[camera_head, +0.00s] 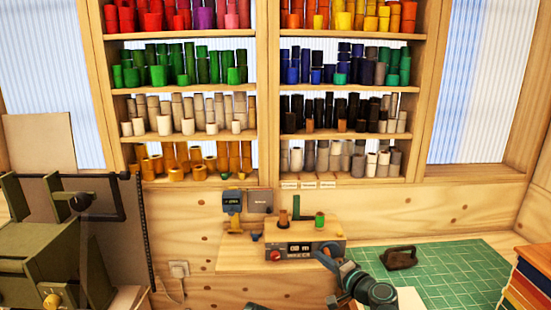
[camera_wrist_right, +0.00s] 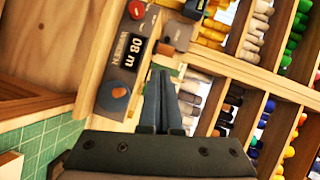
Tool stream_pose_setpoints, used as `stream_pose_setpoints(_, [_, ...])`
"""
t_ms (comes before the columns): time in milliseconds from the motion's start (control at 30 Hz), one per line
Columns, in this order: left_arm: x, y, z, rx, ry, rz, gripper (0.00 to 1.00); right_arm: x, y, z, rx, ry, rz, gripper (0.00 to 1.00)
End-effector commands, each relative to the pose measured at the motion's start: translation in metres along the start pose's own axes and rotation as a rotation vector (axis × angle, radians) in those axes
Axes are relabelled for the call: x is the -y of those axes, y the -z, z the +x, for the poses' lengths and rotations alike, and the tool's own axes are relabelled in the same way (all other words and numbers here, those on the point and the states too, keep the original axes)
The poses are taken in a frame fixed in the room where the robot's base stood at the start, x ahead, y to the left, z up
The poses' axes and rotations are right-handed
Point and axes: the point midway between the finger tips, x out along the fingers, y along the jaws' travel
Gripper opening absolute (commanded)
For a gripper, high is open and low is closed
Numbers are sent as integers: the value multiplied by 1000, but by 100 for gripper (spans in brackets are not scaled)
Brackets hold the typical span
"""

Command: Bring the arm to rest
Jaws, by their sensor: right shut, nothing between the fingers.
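My right arm (camera_head: 370,290) reaches in from the bottom, right of centre, in the head view. Its gripper (camera_head: 320,256) is in front of the grey device with a red knob (camera_head: 300,251). In the right wrist view the two dark fingers (camera_wrist_right: 163,78) are together, with nothing between them.
A green cutting mat (camera_head: 450,270) with a dark tool (camera_head: 400,257) lies at the right. Shelves of coloured foil rolls (camera_head: 190,62) fill the back wall. A green machine (camera_head: 60,255) stands at the left. A brown roll and a green roll (camera_head: 319,220) stand on the device.

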Motion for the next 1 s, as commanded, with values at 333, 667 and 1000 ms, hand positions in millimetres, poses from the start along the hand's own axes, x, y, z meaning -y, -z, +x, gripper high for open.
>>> stream_pose_setpoints(333, [0,0,0,0,0,0,71,-61,-146,1,458,-298,-370,0])
stream_pose_setpoints(667, [0,0,0,0,0,0,71,-158,-227,-93,965,-885,-858,0])
stream_pose_setpoints(1000, [0,0,0,0,0,0,71,-170,-217,-138,1065,-1161,-1013,0])
